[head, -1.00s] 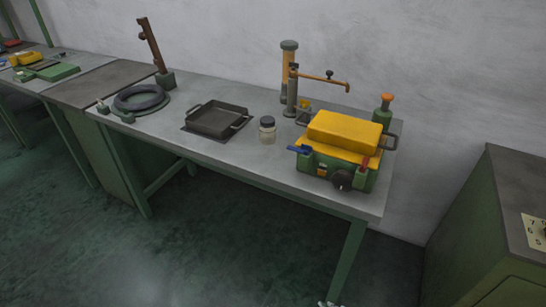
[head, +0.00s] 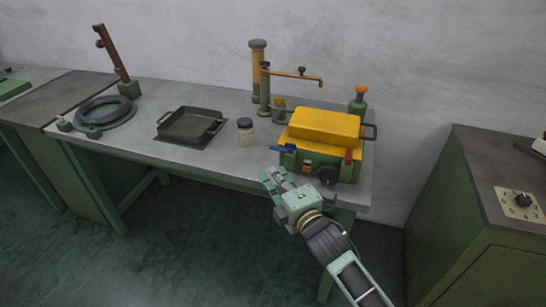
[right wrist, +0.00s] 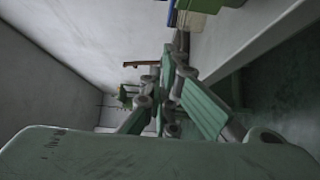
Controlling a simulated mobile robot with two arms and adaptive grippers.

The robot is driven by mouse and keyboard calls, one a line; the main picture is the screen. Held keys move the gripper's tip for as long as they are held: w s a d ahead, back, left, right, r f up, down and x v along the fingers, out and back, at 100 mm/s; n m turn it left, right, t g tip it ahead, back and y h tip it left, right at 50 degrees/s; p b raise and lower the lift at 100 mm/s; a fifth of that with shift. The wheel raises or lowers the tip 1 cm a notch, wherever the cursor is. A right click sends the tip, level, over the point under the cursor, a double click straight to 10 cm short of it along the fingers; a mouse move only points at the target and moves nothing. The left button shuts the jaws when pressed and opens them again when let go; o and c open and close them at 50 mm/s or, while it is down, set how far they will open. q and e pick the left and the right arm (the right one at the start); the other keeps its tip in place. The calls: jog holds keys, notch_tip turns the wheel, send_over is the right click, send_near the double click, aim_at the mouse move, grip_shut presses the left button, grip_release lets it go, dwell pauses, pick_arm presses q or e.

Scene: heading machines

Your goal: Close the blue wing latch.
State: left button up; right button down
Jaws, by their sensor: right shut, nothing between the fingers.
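The blue wing latch (head: 284,147) sticks out to the left at the front left of a green box with a yellow lid (head: 325,125), which stands on the right end of the bench. The latch looks raised, but it is too small to tell how it sits. A red latch (head: 348,156) is on the box's front right. My right gripper (head: 272,175) is shut and empty, just in front of the bench edge, below and left of the blue latch and apart from it. In the right wrist view its fingers (right wrist: 165,98) show, with a blue part (right wrist: 172,14) at the top. My left gripper is not in view.
A jar (head: 246,132), a dark square pan (head: 190,126) and a coiled hose (head: 104,113) stand left of the box. A tap-like fixture (head: 264,85) and a green bottle (head: 357,100) are behind it. A green cabinet (head: 465,185) stands to the right.

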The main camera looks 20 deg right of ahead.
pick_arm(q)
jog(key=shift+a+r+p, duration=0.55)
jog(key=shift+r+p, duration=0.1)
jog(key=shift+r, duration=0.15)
pick_arm(e)
jog(key=w+d, duration=0.1)
jog(key=w, duration=0.5)
jog(key=shift+w+d, duration=0.25)
jog(key=shift+w, duration=0.1)
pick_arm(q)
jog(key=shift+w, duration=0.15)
